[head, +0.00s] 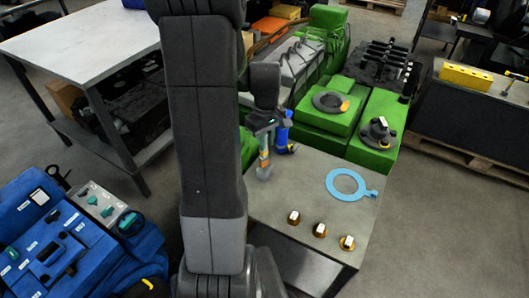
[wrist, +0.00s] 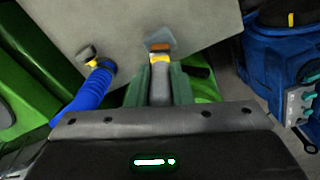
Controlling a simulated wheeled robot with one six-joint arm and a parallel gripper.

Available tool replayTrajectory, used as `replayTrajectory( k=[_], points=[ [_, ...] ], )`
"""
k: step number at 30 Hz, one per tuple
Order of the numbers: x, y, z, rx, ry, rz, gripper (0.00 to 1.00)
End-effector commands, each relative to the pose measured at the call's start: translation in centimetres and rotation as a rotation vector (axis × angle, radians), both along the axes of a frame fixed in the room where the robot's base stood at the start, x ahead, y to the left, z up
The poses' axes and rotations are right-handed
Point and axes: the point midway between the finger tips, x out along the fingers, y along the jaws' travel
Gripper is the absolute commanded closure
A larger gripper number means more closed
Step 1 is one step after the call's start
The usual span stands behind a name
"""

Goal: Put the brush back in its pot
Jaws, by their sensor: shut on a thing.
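My gripper (head: 264,125) is shut on the brush (head: 264,160) over the far left corner of the grey bench. The brush hangs roughly upright, bristles down. In the wrist view the brush (wrist: 160,62) shows a grey handle between my fingers (wrist: 158,85), a yellow band and brown bristles. A blue upright, tube-like thing (head: 284,130) with yellow parts stands just right of the brush; it also shows in the wrist view (wrist: 88,92), left of my fingers and apart from the brush. I cannot tell whether it is the pot.
The grey bench (head: 300,190) carries a light-blue ring gasket (head: 331,181) and brass-coloured pieces (head: 319,230) along its front. A green engine block (head: 325,108) stands behind it. My arm hides the bench's left side. A pale table (head: 80,40) and blue equipment (head: 60,240) are at left.

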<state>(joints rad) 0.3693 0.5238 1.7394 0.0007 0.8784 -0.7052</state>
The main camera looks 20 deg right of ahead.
Motion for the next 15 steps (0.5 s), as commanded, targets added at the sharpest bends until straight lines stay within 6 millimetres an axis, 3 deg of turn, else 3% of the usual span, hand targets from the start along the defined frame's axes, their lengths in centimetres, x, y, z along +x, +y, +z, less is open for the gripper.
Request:
replayTrajectory(
  k=[9, 15],
  points=[
    [0.0, 0.0, -3.8, 0.001, 0.003, 0.0, 1.0],
    [-0.1, 0.0, -4.8, 0.002, 0.002, -0.001, 1.0]
  ],
)
